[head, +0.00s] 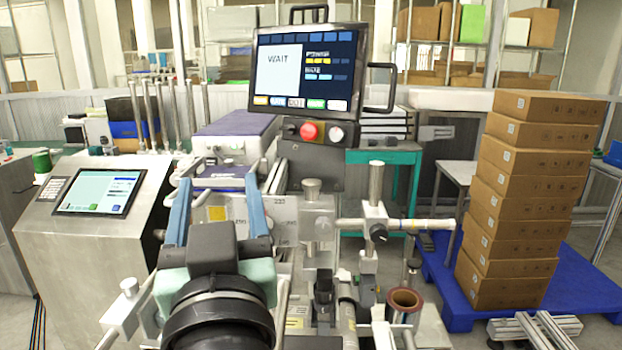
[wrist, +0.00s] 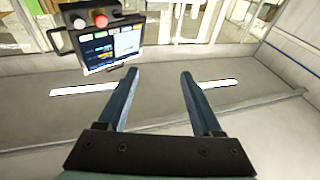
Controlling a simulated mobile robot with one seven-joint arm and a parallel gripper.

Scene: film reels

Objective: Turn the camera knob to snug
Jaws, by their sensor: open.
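My gripper (head: 218,181) is in the lower left middle of the head view, its two blue fingers spread apart with nothing between them. The wrist view also shows the open, empty fingers (wrist: 158,72). Right of my gripper, a black knob (head: 378,233) sits on a metal clamp block on a horizontal rod. A silver round-topped knob (head: 312,185) stands on a bracket nearer the fingers. I cannot tell which of these is the camera knob, nor how tight either one is. My gripper is apart from both, and neither is identifiable in the wrist view.
A monitor reading WAIT (head: 305,68), with a red button (head: 309,132) below, stands behind the fixture; it appears inverted in the wrist view (wrist: 105,45). A control console (head: 95,200) is left. Stacked cartons (head: 520,200) stand on a blue pallet (head: 455,310) at right. Posts and rods crowd the fixture.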

